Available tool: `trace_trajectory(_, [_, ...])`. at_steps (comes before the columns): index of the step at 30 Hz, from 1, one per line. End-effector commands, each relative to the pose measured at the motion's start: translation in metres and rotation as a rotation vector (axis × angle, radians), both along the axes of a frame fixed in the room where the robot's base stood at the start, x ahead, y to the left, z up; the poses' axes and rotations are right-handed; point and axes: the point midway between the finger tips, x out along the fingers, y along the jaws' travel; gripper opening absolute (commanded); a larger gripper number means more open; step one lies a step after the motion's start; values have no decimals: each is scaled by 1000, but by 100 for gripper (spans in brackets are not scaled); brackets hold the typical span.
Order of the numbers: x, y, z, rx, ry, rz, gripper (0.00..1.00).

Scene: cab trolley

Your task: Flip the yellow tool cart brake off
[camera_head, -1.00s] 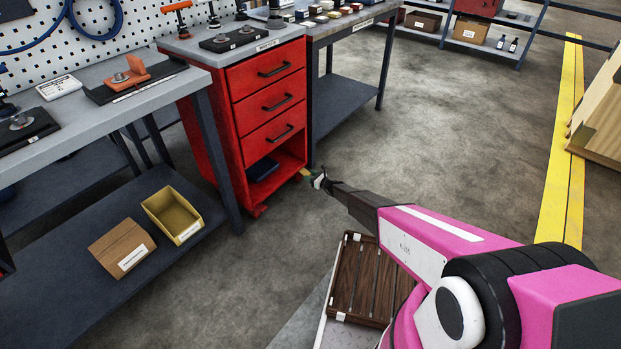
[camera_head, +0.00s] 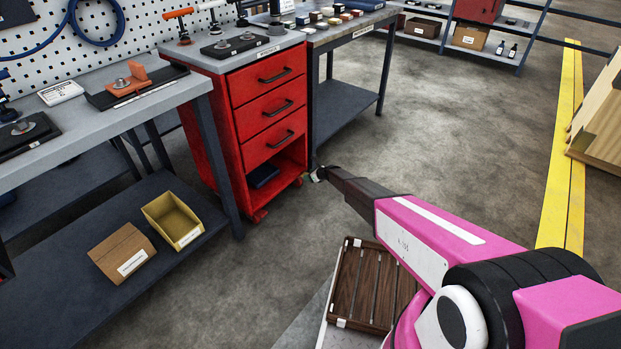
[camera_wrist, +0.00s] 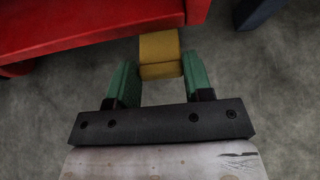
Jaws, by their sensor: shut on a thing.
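The tool cart (camera_head: 264,92) is red with three drawers and an open lower shelf, standing between two workbenches in the head view. Its brake is a yellow tab (camera_wrist: 160,48) that sticks out under the red cart edge (camera_wrist: 85,28) in the wrist view. My gripper (camera_wrist: 160,78) has green finger pads, one on each side of the yellow tab, and is shut on it. In the head view my gripper (camera_head: 318,174) is low at the cart's front right corner, and the tab cannot be made out there.
A grey workbench (camera_head: 55,128) stands left of the cart, with a yellow bin (camera_head: 172,218) and a cardboard box (camera_head: 122,252) on its lower shelf. Another bench (camera_head: 345,100) stands behind. A slatted wooden crate (camera_head: 372,285) is near my arm. Open floor lies to the right.

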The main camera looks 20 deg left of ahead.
Motion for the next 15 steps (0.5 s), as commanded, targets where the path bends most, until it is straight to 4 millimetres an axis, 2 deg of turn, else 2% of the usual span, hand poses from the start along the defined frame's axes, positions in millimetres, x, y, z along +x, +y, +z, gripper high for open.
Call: trace_trajectory(15, [1, 1, 3, -28, 13, -1, 4])
